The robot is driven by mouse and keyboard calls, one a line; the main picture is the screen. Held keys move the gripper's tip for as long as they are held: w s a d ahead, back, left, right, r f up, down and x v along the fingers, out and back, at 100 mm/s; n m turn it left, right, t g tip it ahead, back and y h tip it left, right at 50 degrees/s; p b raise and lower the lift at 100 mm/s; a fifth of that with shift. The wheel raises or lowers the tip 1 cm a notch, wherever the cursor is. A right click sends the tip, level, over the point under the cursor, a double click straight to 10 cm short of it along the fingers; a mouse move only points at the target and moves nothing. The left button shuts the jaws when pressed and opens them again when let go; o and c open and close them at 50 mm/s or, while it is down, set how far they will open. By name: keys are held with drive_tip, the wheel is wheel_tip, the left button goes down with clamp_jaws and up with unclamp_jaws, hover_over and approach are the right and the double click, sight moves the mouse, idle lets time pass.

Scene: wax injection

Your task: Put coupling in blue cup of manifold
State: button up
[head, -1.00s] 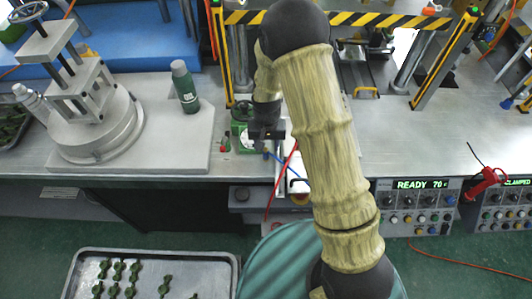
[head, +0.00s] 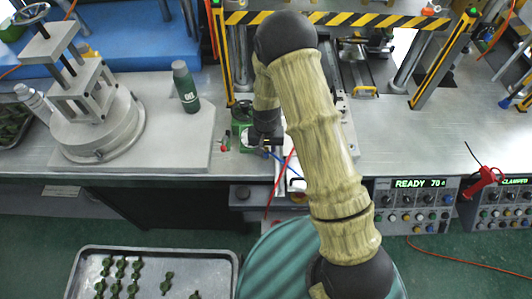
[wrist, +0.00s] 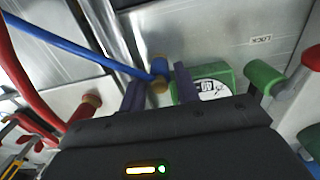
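In the wrist view, the two dark fingers of my gripper (wrist: 159,84) are apart. A small blue cylinder with a brass-coloured end (wrist: 160,87) lies between their tips, with gaps visible on both sides. A blue hose (wrist: 85,47) runs up to it from the left. I cannot tell whether this is the coupling or the blue cup. A green cup-like part (wrist: 262,77) and a red one (wrist: 312,57) are at right. In the head view, my gripper (head: 266,142) is low at the bench's front edge; its fingertips are not clear there.
A green block with a white label (wrist: 212,82) is close to the right finger. A red hose (wrist: 40,85) curves at left. On the bench, a green bottle (head: 185,87) and a metal press (head: 92,115) stand left. A tray of green parts (head: 150,258) is below.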

sight(266, 148)
clamp_jaws()
drive_tip(key=shift+r, duration=0.15)
wheel_tip(266, 148, up, 10)
drive_tip(key=shift+f+b, duration=0.15)
drive_tip(key=shift+b, duration=1)
